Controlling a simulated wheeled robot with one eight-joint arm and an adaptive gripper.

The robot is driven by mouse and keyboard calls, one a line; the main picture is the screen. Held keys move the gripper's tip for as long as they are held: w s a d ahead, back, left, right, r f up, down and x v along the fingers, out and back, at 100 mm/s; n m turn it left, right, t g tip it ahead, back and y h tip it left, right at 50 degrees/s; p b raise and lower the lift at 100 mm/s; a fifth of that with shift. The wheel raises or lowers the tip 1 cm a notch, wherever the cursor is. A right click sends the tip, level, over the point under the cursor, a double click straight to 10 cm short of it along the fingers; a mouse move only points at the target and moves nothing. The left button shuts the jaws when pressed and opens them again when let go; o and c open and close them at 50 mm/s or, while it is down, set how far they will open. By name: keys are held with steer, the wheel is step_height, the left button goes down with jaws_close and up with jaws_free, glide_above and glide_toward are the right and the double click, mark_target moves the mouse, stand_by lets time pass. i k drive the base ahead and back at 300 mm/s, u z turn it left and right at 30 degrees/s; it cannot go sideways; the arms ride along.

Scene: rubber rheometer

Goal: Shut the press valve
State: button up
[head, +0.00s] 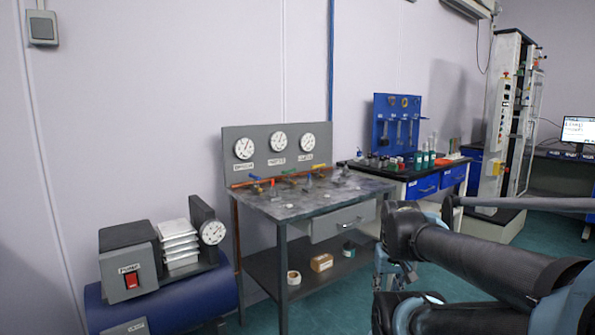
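A grey metal workbench (340,201) stands against the wall with a grey gauge panel (261,134) at its back. The panel carries three round white dials (244,148), each with a small label too small to read. A copper-coloured pipe (240,185) runs along the foot of the panel. Several small coloured valve handles (256,178) sit along it. I cannot tell which of them is the press valve or how its handle is turned. My dark arm links fill the lower right, in front of the bench's right end.
A blue tank (200,300) with a grey pump box (128,270) stands left of the bench. A second bench with a blue panel (382,108) stands behind right. Green floor shows in front.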

mark_target(294, 169)
steer(key=u, duration=0.25)
steer(key=i, duration=0.85)
steer(key=u, duration=0.35)
